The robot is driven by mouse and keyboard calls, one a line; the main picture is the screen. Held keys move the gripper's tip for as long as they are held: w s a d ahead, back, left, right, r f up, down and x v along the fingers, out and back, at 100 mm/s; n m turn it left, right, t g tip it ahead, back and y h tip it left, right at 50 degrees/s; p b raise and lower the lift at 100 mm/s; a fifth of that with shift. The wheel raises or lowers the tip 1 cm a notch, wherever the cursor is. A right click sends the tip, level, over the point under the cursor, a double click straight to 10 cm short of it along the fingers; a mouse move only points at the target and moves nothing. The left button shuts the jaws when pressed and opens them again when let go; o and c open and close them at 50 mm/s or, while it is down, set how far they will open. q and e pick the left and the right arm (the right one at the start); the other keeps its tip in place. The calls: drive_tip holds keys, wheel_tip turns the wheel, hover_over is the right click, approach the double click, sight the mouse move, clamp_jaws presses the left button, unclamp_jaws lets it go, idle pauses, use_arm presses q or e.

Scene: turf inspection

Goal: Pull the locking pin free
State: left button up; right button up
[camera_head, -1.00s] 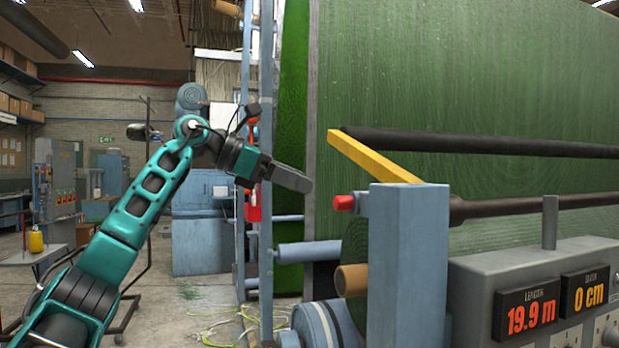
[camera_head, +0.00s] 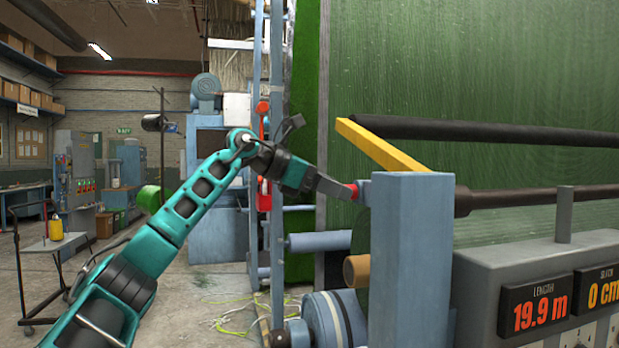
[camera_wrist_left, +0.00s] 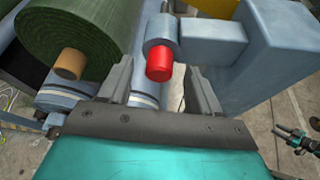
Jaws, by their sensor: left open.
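The locking pin shows as a red knob (camera_head: 354,191) on a short blue-grey collar at the left side of the blue-grey post (camera_head: 408,260). In the left wrist view the red knob (camera_wrist_left: 160,66) sits between my fingers, with gaps on both sides. My left gripper (camera_head: 340,189) is at the knob, its fingers pointing right. It also shows in the left wrist view (camera_wrist_left: 160,86), open and empty. A small dark and teal shape (camera_wrist_left: 298,140) at the right edge looks like my right gripper, too small to read.
A yellow bar (camera_head: 380,145) slants above the post. A green turf roll (camera_wrist_left: 70,30) with a brown core end (camera_wrist_left: 68,64) lies left of the pin. A display panel (camera_head: 535,307) reads 19.9 m at right.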

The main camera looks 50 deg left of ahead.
use_arm(q)
drive_tip(key=shift+x, duration=1)
drive_tip(key=c, duration=1.2)
drive_tip(key=o, duration=0.6)
drive_tip(key=c, duration=0.5)
drive_tip(key=shift+s+a, duration=0.15)
drive_tip(key=shift+s, duration=0.05)
drive_tip(key=shift+s+a+b, duration=0.5)
drive_tip(key=shift+s+a, duration=0.45)
drive_tip(key=shift+s, duration=0.9)
drive_tip(key=shift+s+a+b, duration=0.55)
drive_tip(key=shift+s+a, duration=0.4)
drive_tip(key=shift+s, duration=0.85)
drive_tip(key=shift+s+a+b, duration=0.5)
drive_tip(key=shift+s+a, duration=0.45)
drive_tip(key=shift+s, duration=0.9)
